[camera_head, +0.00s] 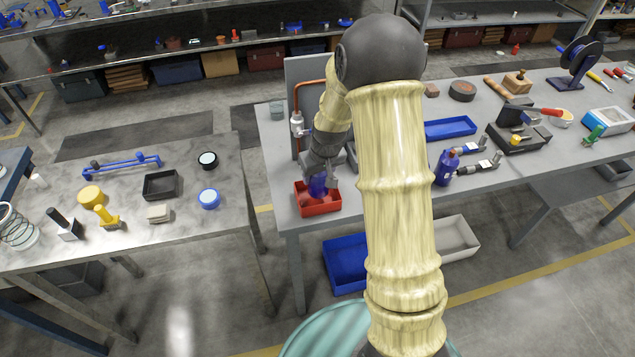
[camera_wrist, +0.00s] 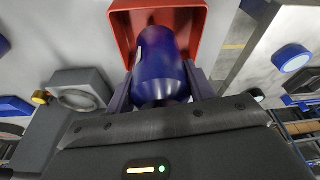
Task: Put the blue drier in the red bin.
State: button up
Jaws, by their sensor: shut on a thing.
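The blue drier (camera_wrist: 160,65) is a dark blue cylinder held between the fingers of my gripper (camera_wrist: 160,90). In the head view the drier (camera_head: 318,185) is upright at the red bin, partly hidden by my gripper (camera_head: 322,172). The red bin (camera_head: 320,207) is a small open tray at the front left corner of the grey table. In the wrist view the drier overlaps the opening of the red bin (camera_wrist: 199,35). I cannot tell whether its bottom touches the bin floor.
A copper pipe with a valve (camera_head: 297,122) stands on a panel just behind the bin. Another blue bottle (camera_head: 446,168) and a blue tray (camera_head: 450,128) are further right on the table. A separate workbench (camera_head: 130,235) stands to the left, across a gap.

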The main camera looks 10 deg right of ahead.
aim_at(317, 183)
jog(key=shift+s+a+r, duration=0.1)
jog(key=shift+a, duration=0.05)
jog(key=shift+f, duration=0.3)
notch_tip(317, 183, down, 2)
jog(key=shift+a+f, duration=0.1)
jog(key=shift+a, duration=0.05)
jog(key=shift+f, duration=0.5)
jog(key=shift+f, duration=0.1)
jog(key=o, duration=1.2)
